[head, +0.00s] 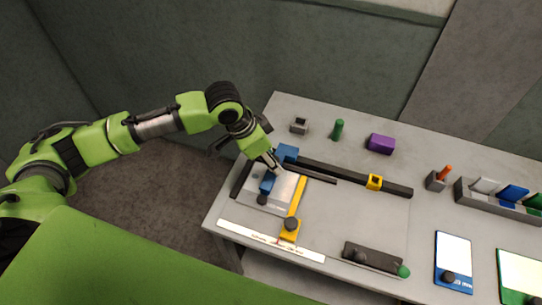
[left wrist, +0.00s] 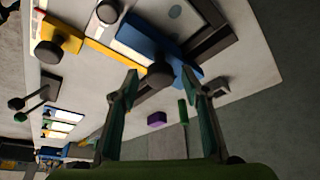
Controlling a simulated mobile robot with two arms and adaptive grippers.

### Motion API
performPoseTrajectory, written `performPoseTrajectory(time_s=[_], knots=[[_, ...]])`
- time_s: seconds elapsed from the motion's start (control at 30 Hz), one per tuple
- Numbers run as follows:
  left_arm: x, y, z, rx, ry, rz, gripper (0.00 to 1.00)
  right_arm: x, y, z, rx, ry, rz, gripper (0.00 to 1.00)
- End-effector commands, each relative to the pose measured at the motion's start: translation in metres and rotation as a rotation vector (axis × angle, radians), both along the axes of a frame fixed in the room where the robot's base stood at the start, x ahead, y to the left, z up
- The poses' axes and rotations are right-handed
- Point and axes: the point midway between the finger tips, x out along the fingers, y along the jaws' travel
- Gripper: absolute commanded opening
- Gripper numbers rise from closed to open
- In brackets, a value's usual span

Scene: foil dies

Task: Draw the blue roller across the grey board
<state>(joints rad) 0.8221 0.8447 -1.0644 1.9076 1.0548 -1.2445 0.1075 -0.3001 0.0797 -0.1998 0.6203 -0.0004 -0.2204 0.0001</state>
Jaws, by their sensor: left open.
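The blue roller (head: 267,185) lies across the light grey board (head: 283,201) at the left of the table, partly hidden by my gripper in the head view. In the left wrist view the blue roller (left wrist: 150,42) is a long blue bar with a round dark knob (left wrist: 160,75) on its near side. My left gripper (head: 275,168) is over the board, pointing down at the roller. In the left wrist view its fingers (left wrist: 159,73) are open, with the knob showing between them. I cannot tell how close they are to it. My right gripper is out of view.
A yellow bar (head: 297,203) with a dark knob runs along the board's right side. Behind is a black rail (head: 340,178) with a yellow slider (head: 374,182). A purple block (head: 381,144) and green peg (head: 338,129) stand farther back. A white strip (head: 270,241) lies in front.

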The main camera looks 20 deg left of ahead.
Motion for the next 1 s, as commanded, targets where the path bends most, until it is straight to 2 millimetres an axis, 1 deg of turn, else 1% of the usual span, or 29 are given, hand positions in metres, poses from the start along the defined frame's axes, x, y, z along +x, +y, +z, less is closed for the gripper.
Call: performPoseTrajectory(time_s=[0.3,0.37,0.4,0.47,0.57,0.63,0.83,0.9,1.0], knots=[[0.001,-0.001,-0.003,0.000,0.000,-0.001,0.42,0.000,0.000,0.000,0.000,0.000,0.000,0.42],[0.001,-0.001,-0.003,0.000,0.000,-0.001,0.27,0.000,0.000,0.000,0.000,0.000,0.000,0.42],[0.001,-0.001,-0.003,0.000,0.000,-0.001,0.16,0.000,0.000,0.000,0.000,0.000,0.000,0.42],[0.001,-0.001,-0.003,0.000,0.000,0.000,0.01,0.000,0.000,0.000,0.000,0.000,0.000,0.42],[0.001,-0.001,-0.003,0.001,0.001,0.000,0.00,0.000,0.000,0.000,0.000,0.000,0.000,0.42],[0.001,0.003,-0.002,0.001,0.002,0.002,0.00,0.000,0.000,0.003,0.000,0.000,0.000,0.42],[0.001,0.036,-0.001,0.004,0.005,0.005,0.00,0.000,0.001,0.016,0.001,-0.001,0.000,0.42],[0.002,0.043,-0.002,0.004,0.003,0.004,0.00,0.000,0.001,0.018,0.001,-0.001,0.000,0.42],[0.002,0.046,-0.003,0.002,0.002,0.002,0.00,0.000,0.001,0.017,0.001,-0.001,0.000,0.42]])
